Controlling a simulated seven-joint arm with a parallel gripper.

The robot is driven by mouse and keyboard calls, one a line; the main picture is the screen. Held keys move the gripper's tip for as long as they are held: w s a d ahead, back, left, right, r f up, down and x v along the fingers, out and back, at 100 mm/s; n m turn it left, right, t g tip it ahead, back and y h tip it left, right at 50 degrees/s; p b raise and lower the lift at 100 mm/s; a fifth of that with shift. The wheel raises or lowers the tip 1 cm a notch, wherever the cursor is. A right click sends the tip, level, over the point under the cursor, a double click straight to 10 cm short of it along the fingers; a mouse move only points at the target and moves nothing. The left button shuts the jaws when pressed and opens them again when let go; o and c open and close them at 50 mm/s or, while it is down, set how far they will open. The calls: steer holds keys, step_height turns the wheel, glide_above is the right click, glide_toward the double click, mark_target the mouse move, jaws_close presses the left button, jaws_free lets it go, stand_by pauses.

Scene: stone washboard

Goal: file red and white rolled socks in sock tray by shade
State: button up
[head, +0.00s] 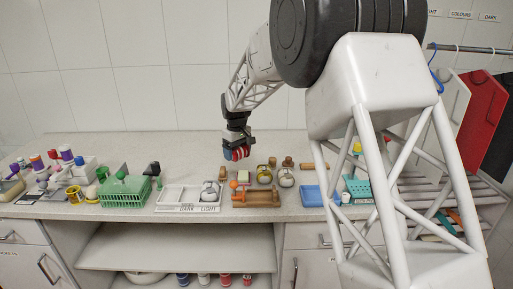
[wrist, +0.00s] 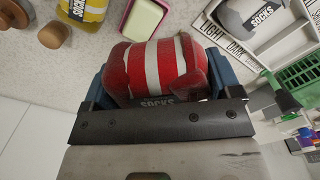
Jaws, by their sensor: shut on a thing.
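The red and white rolled socks (wrist: 150,72) are striped and carry a dark "SOCKS" band. My gripper (head: 237,153) is shut on them and holds them above the counter, right of and behind the sock tray. In the wrist view its blue fingers (wrist: 158,80) stand on either side of the roll. The white sock tray (head: 172,193) lies near the counter's front, with labels along its front edge; "DARK" and "LIGHT" are readable. A pale grey sock roll (head: 209,192) sits in its right compartment, by "LIGHT". It also shows in the wrist view (wrist: 238,17).
Right of the tray stand a wooden washboard-like rack (head: 258,201), a yellow jar (head: 264,175) and a clear jar (head: 286,178). A green basket (head: 125,190) stands close on the tray's left. A blue tray (head: 313,196) is farther right. The counter behind the tray is mostly clear.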

steer(key=s+a+f+n, duration=0.1)
steer(key=s+a+n, duration=0.2)
steer(key=a, duration=0.5)
steer(key=s+a+f+n, duration=0.1)
steer(key=s+a+n, duration=0.2)
steer(key=a, duration=0.6)
steer(key=s+a+f+n, duration=0.1)
steer(key=s+a+n, duration=0.2)
steer(key=a, duration=0.5)
steer(key=shift+a+f+n, duration=0.2)
steer(key=shift+f+n, duration=0.05)
steer(key=shift+n, duration=0.05)
steer(key=shift+w+f, duration=0.1)
steer(key=shift+f, duration=0.05)
steer(key=shift+f, duration=2.85)
steer(key=o, duration=0.6)
steer(key=shift+r, duration=3.9)
